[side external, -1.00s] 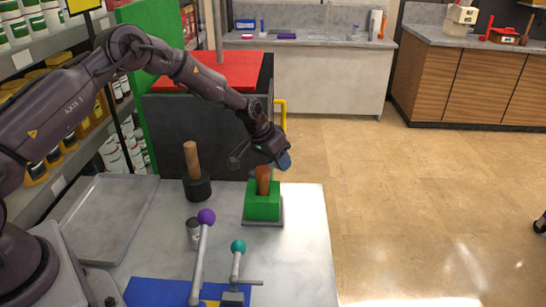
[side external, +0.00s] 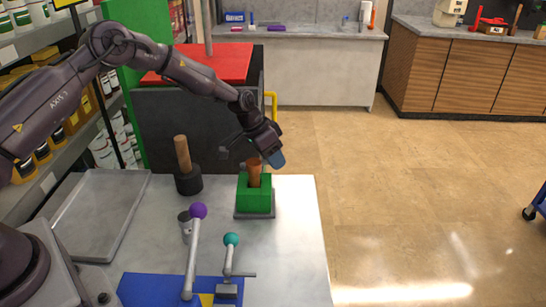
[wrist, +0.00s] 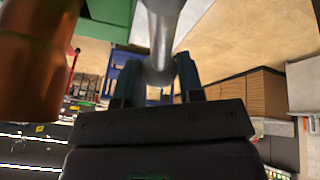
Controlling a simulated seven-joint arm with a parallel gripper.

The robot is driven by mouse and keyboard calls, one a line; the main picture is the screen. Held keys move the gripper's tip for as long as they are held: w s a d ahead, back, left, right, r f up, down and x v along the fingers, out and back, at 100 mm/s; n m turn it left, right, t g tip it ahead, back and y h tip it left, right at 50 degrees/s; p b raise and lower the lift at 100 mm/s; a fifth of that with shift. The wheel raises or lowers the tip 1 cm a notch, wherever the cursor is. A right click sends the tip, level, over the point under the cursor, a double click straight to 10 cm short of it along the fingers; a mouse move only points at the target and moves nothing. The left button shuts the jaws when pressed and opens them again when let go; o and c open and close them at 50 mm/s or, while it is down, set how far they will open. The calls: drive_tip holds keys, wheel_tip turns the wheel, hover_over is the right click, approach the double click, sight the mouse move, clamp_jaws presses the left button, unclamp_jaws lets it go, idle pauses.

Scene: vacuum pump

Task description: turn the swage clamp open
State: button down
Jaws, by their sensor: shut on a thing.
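The green block (side external: 254,193) stands on the worktop with an upright copper-brown tube (side external: 254,174) in it. I take the block as the swage clamp. My gripper (side external: 277,159) is just right of the tube's top in the side view. In the wrist view my gripper (wrist: 155,92) is shut on a grey round metal bar (wrist: 162,35). The bar is hidden in the side view, and I cannot tell how it joins the block. The copper tube (wrist: 32,65) also shows large and close at left in the wrist view, with green (wrist: 110,12) beside it.
A blue base (side external: 150,287) with a purple-knobbed lever (side external: 194,245) and a teal-knobbed lever (side external: 230,258) is at the front. A black pot (side external: 188,181) with a wooden handle and an empty metal tray (side external: 75,228) are left. Open floor is right of the worktop.

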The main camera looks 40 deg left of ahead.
drive_tip(key=c, duration=0.8)
unclamp_jaws()
drive_tip(key=shift+o, duration=0.2)
drive_tip(key=v, duration=1.3)
drive_tip(key=shift+a, duration=0.1)
drive_tip(key=shift+c, duration=0.8)
drive_tip(key=a+n, duration=0.1)
drive_tip(key=a, duration=0.1)
drive_tip(key=a+n+h, duration=0.1)
drive_tip(key=a, duration=0.2)
drive_tip(key=a+f+n+t, duration=0.1)
drive_tip(key=a, duration=0.1)
drive_tip(key=shift+s+a+f+h, duration=0.1)
drive_tip(key=shift+s+a+h, duration=0.1)
drive_tip(key=shift+h, duration=0.1)
clamp_jaws()
drive_tip(key=w+d+f, duration=0.4)
drive_tip(key=d+f, duration=0.4)
drive_tip(key=shift+f, duration=0.4)
